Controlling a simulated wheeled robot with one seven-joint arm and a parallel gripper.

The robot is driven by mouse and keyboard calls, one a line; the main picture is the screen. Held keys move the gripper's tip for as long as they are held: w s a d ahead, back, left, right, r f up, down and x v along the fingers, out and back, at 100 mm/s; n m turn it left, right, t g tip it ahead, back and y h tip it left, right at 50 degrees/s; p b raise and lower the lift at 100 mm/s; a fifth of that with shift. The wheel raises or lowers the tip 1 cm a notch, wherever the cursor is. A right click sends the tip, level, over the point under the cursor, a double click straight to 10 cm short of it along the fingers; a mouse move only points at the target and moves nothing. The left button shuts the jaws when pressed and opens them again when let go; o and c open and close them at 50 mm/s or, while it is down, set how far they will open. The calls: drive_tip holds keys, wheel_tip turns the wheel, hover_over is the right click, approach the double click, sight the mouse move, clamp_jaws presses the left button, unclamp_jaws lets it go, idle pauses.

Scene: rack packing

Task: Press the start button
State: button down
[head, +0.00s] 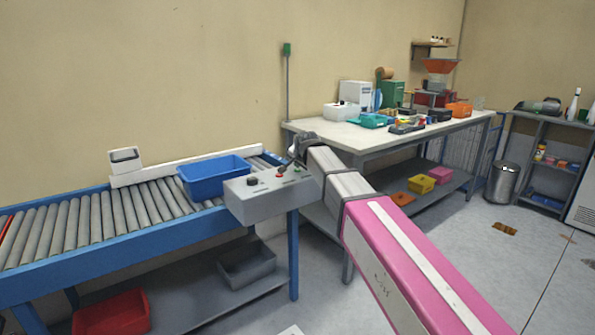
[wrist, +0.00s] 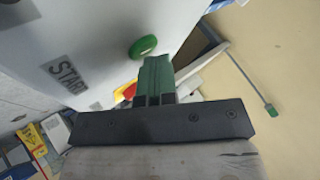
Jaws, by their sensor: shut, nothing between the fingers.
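The grey control box (head: 262,204) stands at the right end of the roller conveyor, with small knobs and buttons on its sloped top. In the wrist view, the green round start button (wrist: 143,46) sits on the pale panel (wrist: 105,32), and a START label (wrist: 68,75) is on the same panel. My gripper (wrist: 154,66) is shut and empty, its green fingertips just below and right of the button in the picture. I cannot tell whether they touch it. In the head view, my gripper (head: 293,152) is over the right part of the box.
A blue bin (head: 213,182) lies on the roller conveyor (head: 110,219) left of the box. A workbench (head: 350,138) with several items stands behind my arm. A red bin (head: 112,313) and a grey bin (head: 246,268) are on the lower shelf.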

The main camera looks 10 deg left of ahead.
drive_tip(key=shift+r, duration=0.7)
drive_tip(key=shift+r, duration=2.5)
